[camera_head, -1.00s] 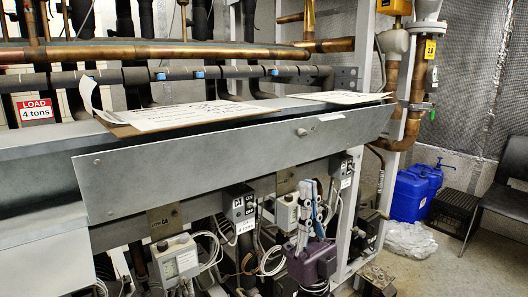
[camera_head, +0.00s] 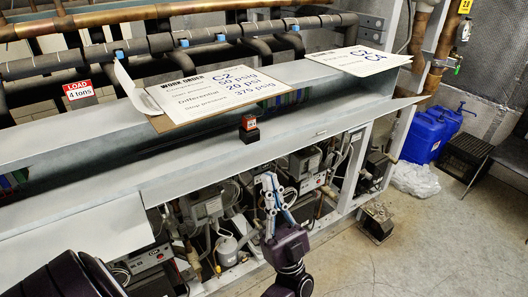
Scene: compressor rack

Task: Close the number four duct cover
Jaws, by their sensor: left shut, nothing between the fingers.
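The long grey duct cover (camera_head: 300,132) runs along the front of the rack's duct. It sticks outward, with its broad face seen from above. An opening with coloured wiring shows behind it. No number four is legible on it. My left gripper (camera_head: 269,180) is below and in front of the cover's front edge, pointing up toward it, with its fingers together and empty. I cannot tell whether the fingertips touch the cover. My right gripper is out of view.
A work-order clipboard (camera_head: 215,92) and another sheet (camera_head: 358,60) lie above the duct. A small red-topped black block (camera_head: 249,128) stands by the cover. Wired control boxes (camera_head: 305,162) crowd below. Blue jugs (camera_head: 432,135) stand on the floor at right, where some floor is free.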

